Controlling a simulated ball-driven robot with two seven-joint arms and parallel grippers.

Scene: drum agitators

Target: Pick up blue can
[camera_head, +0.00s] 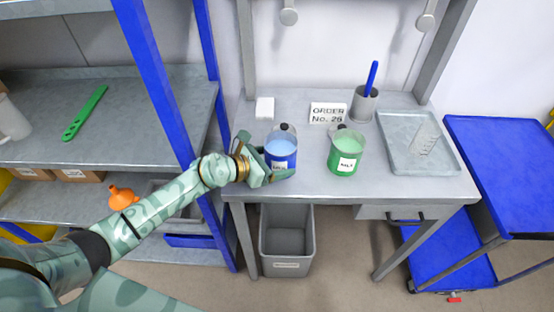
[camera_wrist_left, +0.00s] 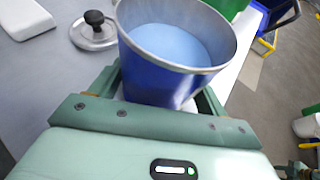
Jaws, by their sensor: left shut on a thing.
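The blue can (camera_head: 281,154) stands upright near the left front of the grey table, filled with light blue contents and bearing a white label. It also shows in the left wrist view (camera_wrist_left: 165,75), between the fingers. My left gripper (camera_head: 278,172) is shut on the blue can from the left front side. A lid with a black knob (camera_head: 284,128) lies on the table behind the can; it also shows in the wrist view (camera_wrist_left: 94,31). I cannot tell whether the can's base touches the table. My right gripper is not in view.
A green can (camera_head: 345,153) with light green contents stands to the right, with a lid behind it. An order sign (camera_head: 328,113), a grey cup (camera_head: 363,104) with a blue-handled tool, a white block (camera_head: 265,108) and a metal tray (camera_head: 418,142) are also on the table. A blue post (camera_head: 160,90) stands left.

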